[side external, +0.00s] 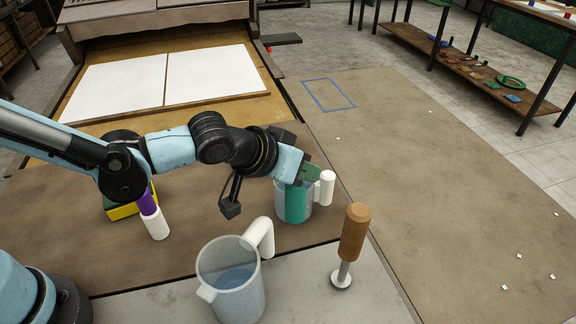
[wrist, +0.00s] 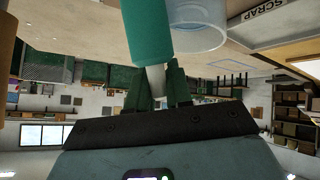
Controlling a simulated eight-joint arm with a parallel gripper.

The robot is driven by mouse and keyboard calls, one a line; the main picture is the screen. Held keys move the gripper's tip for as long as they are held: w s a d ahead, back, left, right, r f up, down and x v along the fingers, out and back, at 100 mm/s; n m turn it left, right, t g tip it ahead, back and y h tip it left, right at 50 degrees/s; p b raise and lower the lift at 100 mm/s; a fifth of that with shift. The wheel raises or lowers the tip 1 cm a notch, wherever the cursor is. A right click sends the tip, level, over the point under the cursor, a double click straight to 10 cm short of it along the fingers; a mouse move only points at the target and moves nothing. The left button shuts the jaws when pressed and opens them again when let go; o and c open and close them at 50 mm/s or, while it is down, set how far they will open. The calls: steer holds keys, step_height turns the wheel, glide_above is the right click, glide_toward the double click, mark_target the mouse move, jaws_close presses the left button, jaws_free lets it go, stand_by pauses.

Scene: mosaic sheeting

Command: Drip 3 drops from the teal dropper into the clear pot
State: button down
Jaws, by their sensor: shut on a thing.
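My gripper (side external: 308,173) has its green fingers shut on the pale end of the teal dropper (side external: 295,204). The wrist view shows the pale end between the fingertips (wrist: 158,88), with the teal body (wrist: 148,28) reaching away from them. In the side view the teal body hangs below my fingers, about upright. It overlaps a clear pot (side external: 279,197) with a white handle. The clear pot's rim (wrist: 205,42) shows beside and partly behind the teal body in the wrist view. I cannot tell whether the dropper's lower end is inside the pot or in front of it. No drops show.
A clear jug (side external: 230,285) of bluish liquid stands in front, left of a wooden-handled tool (side external: 353,235). A purple-and-white piece (side external: 154,221) stands by a yellow-and-green block (side external: 122,211). Two white sheets (side external: 115,85) lie behind. The brown surface (side external: 420,190) at right is mostly clear.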

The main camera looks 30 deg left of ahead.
steer(key=shift+r, duration=2.5)
